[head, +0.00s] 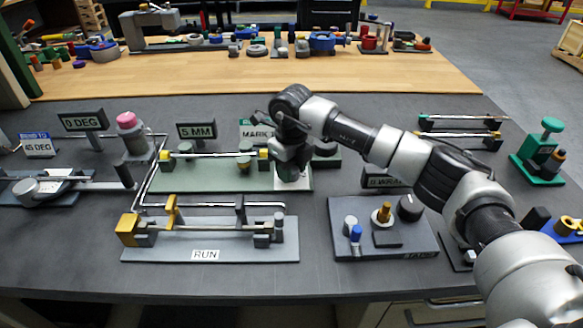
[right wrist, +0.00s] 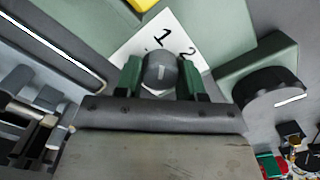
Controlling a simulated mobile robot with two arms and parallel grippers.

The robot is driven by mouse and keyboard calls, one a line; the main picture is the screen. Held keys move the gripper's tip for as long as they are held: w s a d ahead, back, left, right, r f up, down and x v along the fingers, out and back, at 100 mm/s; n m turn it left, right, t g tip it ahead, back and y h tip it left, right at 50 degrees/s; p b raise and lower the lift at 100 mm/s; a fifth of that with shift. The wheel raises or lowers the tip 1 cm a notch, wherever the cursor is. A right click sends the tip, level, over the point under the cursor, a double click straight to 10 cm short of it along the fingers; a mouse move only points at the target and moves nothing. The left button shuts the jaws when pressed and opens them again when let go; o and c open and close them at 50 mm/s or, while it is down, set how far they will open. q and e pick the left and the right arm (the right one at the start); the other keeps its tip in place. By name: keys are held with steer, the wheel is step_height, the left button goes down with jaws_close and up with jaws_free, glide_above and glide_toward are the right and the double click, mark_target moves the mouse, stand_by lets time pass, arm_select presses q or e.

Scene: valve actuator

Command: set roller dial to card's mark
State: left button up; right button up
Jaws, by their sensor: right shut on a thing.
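My right gripper (head: 292,168) reaches down onto the right end of the green base plate (head: 210,181). In the right wrist view, its green fingers (right wrist: 161,78) are shut on a dark round dial knob (right wrist: 160,68). A short pale line shows on the knob. Under the knob is a white dial face (right wrist: 135,48) with the numbers 1 and 2 visible; the rest is covered. In the head view, a white edge of the dial face (head: 291,184) shows below the gripper. The card (head: 255,134) reads "MARK", but my arm hides its number. My left gripper is out of view.
A second dark knob with a white line (right wrist: 275,97) sits beside the gripper. The "RUN" plate (head: 165,248) lies in front, and a grey plate with knobs (head: 350,215) stands front right. A "5 MM" sign (head: 196,130) stands behind the green base.

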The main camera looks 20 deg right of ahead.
stand_by(0.3)
steer(key=o, duration=0.9)
step_height(320, 180, up, 11)
steer(key=shift+f+b, duration=0.1)
steer(key=shift+b, duration=0.35)
